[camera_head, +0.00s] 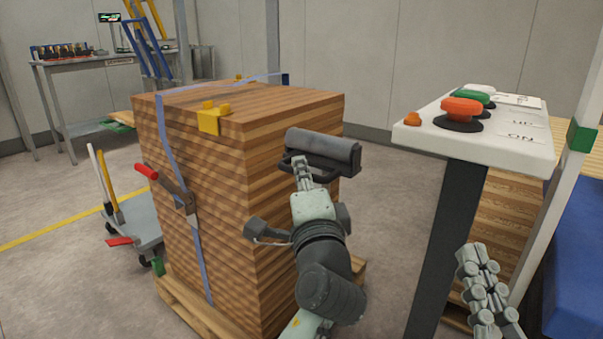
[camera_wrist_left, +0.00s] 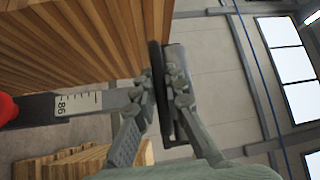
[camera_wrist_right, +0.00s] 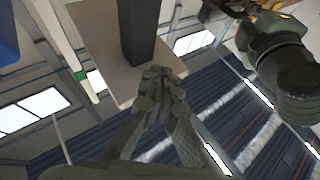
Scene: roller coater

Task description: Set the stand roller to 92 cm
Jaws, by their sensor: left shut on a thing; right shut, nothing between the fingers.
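The stand roller (camera_head: 325,150) is a dark grey cylinder in a black frame. It sits beside the upper right side of the strapped board stack. My left gripper (camera_head: 300,172) is shut on the roller's black frame bar, which shows between its fingers in the left wrist view (camera_wrist_left: 166,85). There, a grey post with a white scale (camera_wrist_left: 78,103) runs from the roller frame; the scale reads 86. A red knob (camera_wrist_left: 6,108) is at the left edge. My right gripper (camera_head: 470,258) is shut and empty, below the control panel; it also shows in the right wrist view (camera_wrist_right: 158,76).
The board stack (camera_head: 195,150) stands on a pallet (camera_head: 205,318). A white control panel (camera_head: 500,140) with orange and green buttons stands on a dark post (camera_head: 450,230), close left of my right gripper. Blue material (camera_head: 580,260) is at the right.

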